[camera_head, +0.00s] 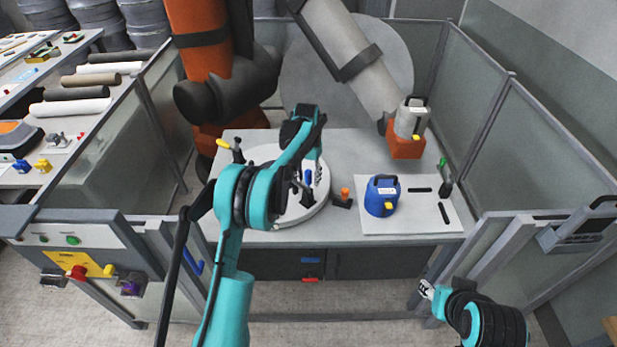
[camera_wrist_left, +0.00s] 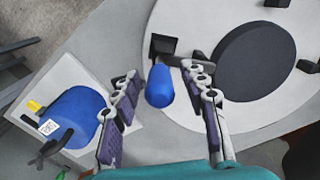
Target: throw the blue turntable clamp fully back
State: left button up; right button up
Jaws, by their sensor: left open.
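The blue turntable clamp (camera_head: 308,177) shows as a blue handle on the white turntable (camera_head: 262,156), near its right side. In the left wrist view the blue handle (camera_wrist_left: 160,87) reaches from a dark base at the disc's edge towards the camera. My left gripper (camera_wrist_left: 162,80) is open, one finger on each side of the handle, with gaps visible on both sides. In the head view my left gripper (camera_head: 312,182) is over the turntable and partly covers the clamp. My right gripper (camera_head: 428,289) is low at the right, away from the table; its fingers are too small to read.
A dark clamp with an orange knob (camera_head: 344,198) stands just right of the turntable. A blue canister (camera_head: 381,196) stands on a white board (camera_head: 400,228) further right. A yellow-tipped lever (camera_head: 223,143) is at the turntable's back left. Grey screens (camera_head: 505,150) enclose the table.

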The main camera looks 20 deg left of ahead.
pick_arm(q)
grip_shut()
jog(key=shift+d, duration=0.1)
jog(key=shift+s+d+f+t+y+b, duration=0.15)
jog(key=shift+s+d+t+y+b, duration=0.35)
jog(key=shift+y, duration=0.4)
jog(key=s+d+f+t+y+b, duration=0.2)
jog(key=d+f+t+y+b, duration=0.3)
jog(key=y+b, duration=0.7)
jog(key=shift+s+d+f+t+y+b, duration=0.25)
jog(key=shift+f+t+b, duration=0.6)
jog(key=shift+b, duration=1.4)
jog(key=shift+s+a+r, duration=0.1)
